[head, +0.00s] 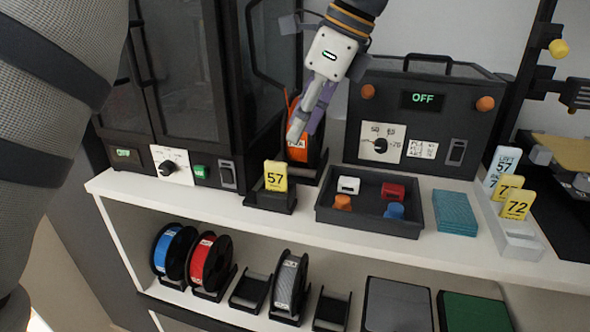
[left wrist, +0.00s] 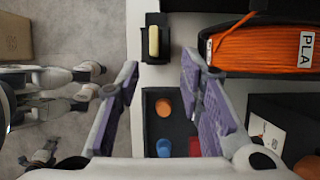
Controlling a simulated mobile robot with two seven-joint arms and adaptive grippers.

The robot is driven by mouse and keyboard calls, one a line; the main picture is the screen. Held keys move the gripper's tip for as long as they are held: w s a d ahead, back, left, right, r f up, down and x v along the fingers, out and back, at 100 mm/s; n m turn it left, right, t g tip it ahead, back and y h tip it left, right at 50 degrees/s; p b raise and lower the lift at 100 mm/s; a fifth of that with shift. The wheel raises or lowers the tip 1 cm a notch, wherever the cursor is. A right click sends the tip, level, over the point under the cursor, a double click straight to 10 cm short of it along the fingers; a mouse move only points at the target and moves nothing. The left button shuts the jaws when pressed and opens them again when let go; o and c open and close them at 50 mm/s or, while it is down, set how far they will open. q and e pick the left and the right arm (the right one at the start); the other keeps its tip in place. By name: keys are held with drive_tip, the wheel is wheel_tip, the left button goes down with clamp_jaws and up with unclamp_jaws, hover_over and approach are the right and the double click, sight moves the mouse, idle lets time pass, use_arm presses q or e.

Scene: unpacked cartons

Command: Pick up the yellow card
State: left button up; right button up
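The yellow card (head: 276,176) marked 57 stands upright in a small black holder (head: 270,201) on the white shelf, left of the dark tray. In the left wrist view the card (left wrist: 154,41) shows edge-on from above, in its holder at the top. My left gripper (head: 300,122) is over the shelf in front of the orange spool, above and apart from the card. In the left wrist view the left gripper (left wrist: 160,68) has its purple pads wide apart with nothing between them. I do not see my right gripper in the head view.
An orange spool (left wrist: 250,50) stands close behind the card. The dark tray (head: 368,224) with small blocks and knobs lies right of it. Two more yellow cards (head: 516,204) marked 72 stand at the far right. A black cabinet (head: 180,80) rises behind at left.

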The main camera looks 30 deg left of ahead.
sight(277, 162)
use_arm(q)
drive_tip(key=x, duration=0.5)
drive_tip(key=s+p+x, duration=0.1)
drive_tip(key=x, duration=0.2)
drive_tip(key=shift+s+a+f, duration=0.1)
drive_tip(key=shift+a, duration=0.4)
drive_tip(key=shift+a+f, duration=0.15)
drive_tip(key=shift+f, duration=0.35)
clamp_jaws()
use_arm(e)
drive_tip(key=shift+w+r+t, duration=0.4)
drive_tip(key=shift+w+r, duration=0.35)
drive_tip(key=shift+r, duration=0.2)
